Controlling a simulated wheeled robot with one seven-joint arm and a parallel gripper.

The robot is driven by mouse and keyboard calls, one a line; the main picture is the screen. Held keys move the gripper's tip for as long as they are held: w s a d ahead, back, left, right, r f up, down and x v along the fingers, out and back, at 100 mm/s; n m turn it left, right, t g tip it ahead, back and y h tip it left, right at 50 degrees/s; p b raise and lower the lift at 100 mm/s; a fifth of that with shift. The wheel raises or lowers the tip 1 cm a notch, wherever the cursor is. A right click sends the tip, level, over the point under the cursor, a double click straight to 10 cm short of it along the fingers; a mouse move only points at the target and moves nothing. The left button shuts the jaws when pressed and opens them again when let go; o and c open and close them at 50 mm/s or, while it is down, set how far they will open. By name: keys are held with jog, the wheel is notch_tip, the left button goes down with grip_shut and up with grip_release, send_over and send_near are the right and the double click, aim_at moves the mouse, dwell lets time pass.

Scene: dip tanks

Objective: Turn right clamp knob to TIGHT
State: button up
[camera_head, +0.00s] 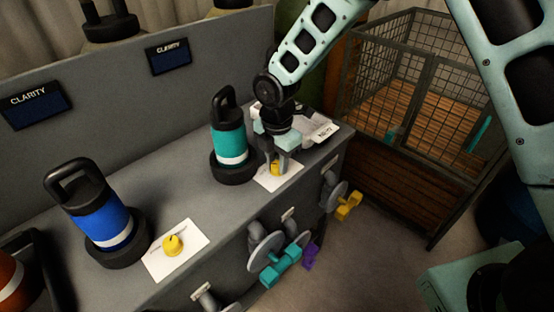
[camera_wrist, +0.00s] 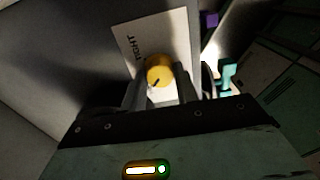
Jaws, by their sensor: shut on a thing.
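The right clamp knob (camera_head: 276,169) is yellow and sits on a white card on the grey bench, in front of the teal bottle (camera_head: 228,138). My gripper (camera_head: 279,163) reaches down onto it from above, with its fingers on either side. In the wrist view the yellow knob (camera_wrist: 159,71) lies between the fingertips, and my gripper (camera_wrist: 158,85) is shut on it. The knob's dark pointer mark points to the lower left in that view. The word TIGHT shows on the card (camera_wrist: 150,27), to the upper left of the knob. Other card markings are hidden or too dark to read.
A second yellow knob (camera_head: 173,245) on a card stands by the blue bottle (camera_head: 98,215) at left. Valve wheels with teal (camera_head: 281,264) and yellow (camera_head: 348,206) handles stick out of the bench front. A wire cage (camera_head: 430,90) stands at right.

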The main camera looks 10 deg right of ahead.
jog(key=shift+m, duration=0.4)
jog(key=m, duration=0.3)
jog(key=shift+m+p, duration=0.3)
jog(key=shift+p, duration=0.1)
jog(key=m, duration=0.4)
jog(key=shift+m, duration=0.3)
jog(key=m, duration=0.4)
jog(key=shift+m+p, duration=0.3)
jog(key=shift+p, duration=0.1)
jog(key=shift+m, duration=2.1)
jog(key=o, duration=1)
